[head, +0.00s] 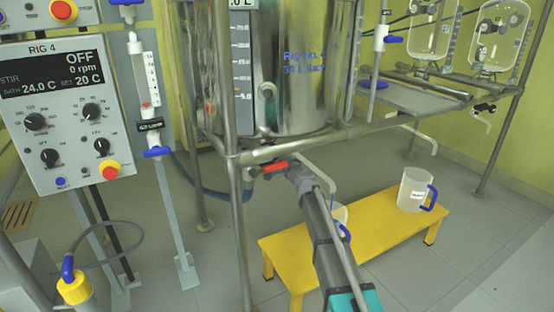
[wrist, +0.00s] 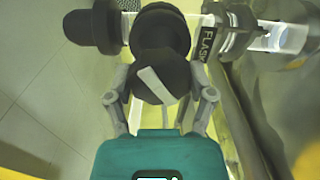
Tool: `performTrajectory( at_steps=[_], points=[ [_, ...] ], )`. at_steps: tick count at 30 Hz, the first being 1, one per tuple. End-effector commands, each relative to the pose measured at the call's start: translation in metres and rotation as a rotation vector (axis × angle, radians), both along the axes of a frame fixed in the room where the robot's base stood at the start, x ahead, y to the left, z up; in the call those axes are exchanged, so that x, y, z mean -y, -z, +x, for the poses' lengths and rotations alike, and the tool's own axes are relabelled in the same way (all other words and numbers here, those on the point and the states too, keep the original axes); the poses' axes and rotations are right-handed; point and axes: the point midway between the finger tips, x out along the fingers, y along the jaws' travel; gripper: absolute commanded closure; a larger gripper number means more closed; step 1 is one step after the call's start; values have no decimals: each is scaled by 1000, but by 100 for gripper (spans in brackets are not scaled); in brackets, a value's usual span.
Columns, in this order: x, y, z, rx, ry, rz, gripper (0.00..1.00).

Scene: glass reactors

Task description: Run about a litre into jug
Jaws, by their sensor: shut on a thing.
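My gripper (head: 300,178) is at the bottom outlet of the steel vessel (head: 300,75), just right of a red handle (head: 273,167). In the wrist view my gripper (wrist: 160,75) has its fingers on both sides of a black valve knob (wrist: 162,38) with a pale grey bar, and is shut on it. The fingertip contact is partly hidden. A pale spout (head: 325,171) bends down beside the gripper. A clear jug (head: 340,213) with a blue handle stands below it, mostly hidden by my arm; its fill level cannot be seen.
A yellow bench (head: 380,227) carries the jugs; a second jug (head: 413,190), blue-handled and labelled, stands at its right end. Frame posts surround the vessel. The control panel (head: 65,110) reads OFF, 0 rpm. A blue hose (head: 205,187) runs left of the outlet. Floor right of the bench is clear.

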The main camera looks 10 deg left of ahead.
Motion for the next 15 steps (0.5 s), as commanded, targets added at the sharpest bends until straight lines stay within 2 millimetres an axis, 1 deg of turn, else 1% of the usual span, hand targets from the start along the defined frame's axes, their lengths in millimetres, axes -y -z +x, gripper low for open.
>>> performTrajectory(
  at_steps=[1, 7, 15],
  points=[
    [-2, 0, -3, -13, -8, 19, 78],
    [-2, 1, -3, -53, -9, 77, 78],
    [-2, 1, -4, -65, -9, 95, 78]
  ],
)
